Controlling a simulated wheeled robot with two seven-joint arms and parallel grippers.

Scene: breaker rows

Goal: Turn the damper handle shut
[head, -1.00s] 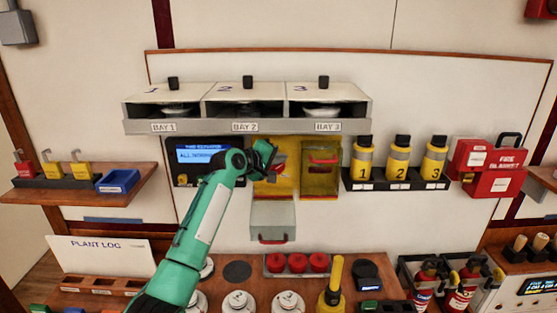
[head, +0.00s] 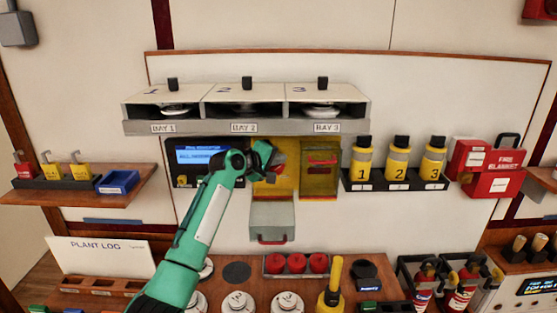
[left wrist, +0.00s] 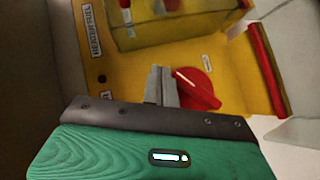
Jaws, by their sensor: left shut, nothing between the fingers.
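A red rotary handle (left wrist: 197,90) with a white line sits on a yellow panel (left wrist: 115,80) in the left wrist view. It looks like the damper handle, but I cannot read a label that says so. In the head view the yellow panel (head: 288,185) is below bay 2, and my gripper partly covers the handle. My left gripper (head: 268,156) is at the panel. Its fingers (left wrist: 162,84) are shut with nothing between them, close against the handle's left side; I cannot tell whether they touch it. My right gripper is not in view.
A yellow box with a red handle (head: 320,178) is right of the panel. An open grey drawer or flap (head: 272,220) hangs below. The bay shelf (head: 245,127) is just above my gripper. A blue-lit display (head: 197,156) is to the left, yellow bottles (head: 398,160) to the right.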

